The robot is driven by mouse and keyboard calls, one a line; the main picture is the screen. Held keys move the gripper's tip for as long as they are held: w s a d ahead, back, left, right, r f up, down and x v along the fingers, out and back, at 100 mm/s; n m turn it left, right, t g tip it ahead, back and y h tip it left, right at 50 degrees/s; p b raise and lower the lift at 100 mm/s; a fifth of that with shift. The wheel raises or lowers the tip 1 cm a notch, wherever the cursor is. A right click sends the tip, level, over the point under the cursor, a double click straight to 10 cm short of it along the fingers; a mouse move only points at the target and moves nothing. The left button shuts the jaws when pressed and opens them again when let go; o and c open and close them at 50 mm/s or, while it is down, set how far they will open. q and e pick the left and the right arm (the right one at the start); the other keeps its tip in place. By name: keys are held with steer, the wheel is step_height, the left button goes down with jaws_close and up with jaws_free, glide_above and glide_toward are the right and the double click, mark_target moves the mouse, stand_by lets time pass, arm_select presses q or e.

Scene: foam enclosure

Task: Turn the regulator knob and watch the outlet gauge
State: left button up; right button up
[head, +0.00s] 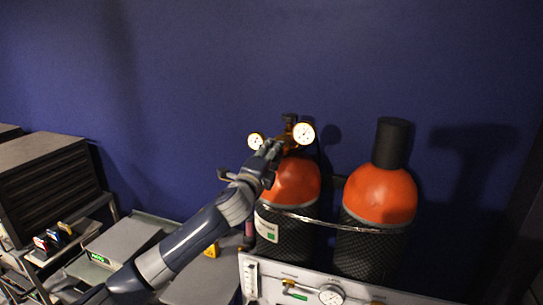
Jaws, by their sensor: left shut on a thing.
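The regulator (288,138) is a brass fitting on top of the left orange-topped cylinder (297,181). Two round white-faced gauges are on it, a larger one (303,133) at right and a smaller one (256,140) at left. I cannot tell from the view which is the outlet gauge, and their needles are too small to read. My left gripper (272,150) is at the front of the regulator, shut on the regulator knob, which its fingers hide. My right gripper is not in view.
A second orange cylinder (379,194) with a black cap stands at right. A chain (300,217) runs across both cylinders. A white panel (265,280) with another gauge (331,295) is in front. Equipment racks (45,185) stand at left, before a blue wall.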

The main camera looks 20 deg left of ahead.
arm_select(q)
steer(key=shift+f+m, duration=0.1)
steer(key=shift+m, duration=0.6)
steer(key=o, duration=1.1)
steer(key=shift+c, duration=0.2)
steer(key=s, duration=1.2)
steer(key=shift+a+f, duration=0.35)
steer(key=shift+f, duration=0.05)
steer(key=shift+w+f, duration=0.1)
